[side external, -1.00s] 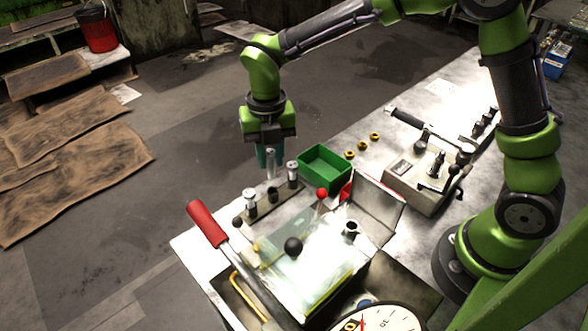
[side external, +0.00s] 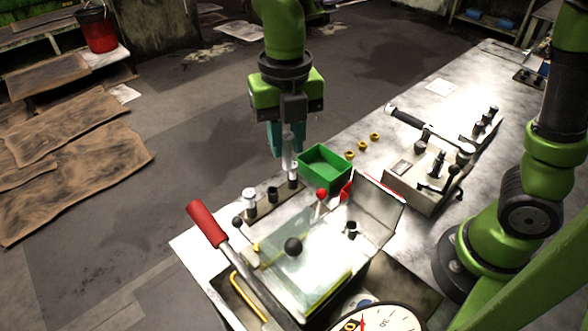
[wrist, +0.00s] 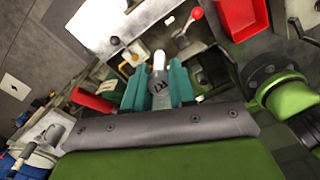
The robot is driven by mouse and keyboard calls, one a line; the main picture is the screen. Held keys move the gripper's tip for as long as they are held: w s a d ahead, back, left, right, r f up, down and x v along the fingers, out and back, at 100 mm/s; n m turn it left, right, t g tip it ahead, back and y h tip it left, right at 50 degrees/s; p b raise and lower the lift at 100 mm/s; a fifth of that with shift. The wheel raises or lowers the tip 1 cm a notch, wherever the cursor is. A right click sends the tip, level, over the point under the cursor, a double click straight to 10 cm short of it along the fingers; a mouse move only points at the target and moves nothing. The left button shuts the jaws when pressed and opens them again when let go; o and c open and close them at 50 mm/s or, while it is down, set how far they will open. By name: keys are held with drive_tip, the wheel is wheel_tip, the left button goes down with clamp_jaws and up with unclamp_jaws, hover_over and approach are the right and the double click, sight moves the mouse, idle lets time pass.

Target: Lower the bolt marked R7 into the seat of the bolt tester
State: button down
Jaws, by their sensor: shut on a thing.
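My gripper (side external: 287,152) hangs high over the back of the bench, its teal fingers closed on a silver bolt (side external: 287,148) that points down. In the wrist view the gripper (wrist: 159,88) holds the same bolt (wrist: 158,86) by its head, which bears a dark mark too small to read surely. The bolt tester (side external: 325,260), with a clear cover, red-handled lever and round dial, stands at the front. A short dark cylinder (side external: 351,230) stands on its right side; I cannot tell if this is the seat. The held bolt is apart from the tester.
A rack (side external: 270,208) below the gripper holds silver bolts (side external: 249,201) at each end, with a dark socket between. A green box (side external: 325,165) stands to its right. A red-knobbed lever (side external: 320,192) and a raised metal flap (side external: 378,200) stand close by. Another lever fixture (side external: 425,175) is farther right.

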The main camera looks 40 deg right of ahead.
drive_tip(key=s+r, duration=0.2)
drive_tip(key=s, duration=0.5)
drive_tip(key=m, duration=0.1)
hover_over(352, 222)
drive_tip(key=f, duration=0.2)
drive_tip(key=shift+s+a+f, duration=0.15)
drive_tip(key=shift+a+f, duration=0.05)
drive_tip(key=shift+f, duration=0.9)
drive_tip(key=shift+s+a+f, duration=0.1)
drive_tip(key=shift+a+f, duration=0.1)
drive_tip(key=shift+f, duration=0.85)
drive_tip(key=shift+f, duration=3.5)
drive_tip(key=c, duration=0.8)
unclamp_jaws()
drive_tip(key=shift+c, duration=0.2)
wheel_tip(352, 222, up, 17)
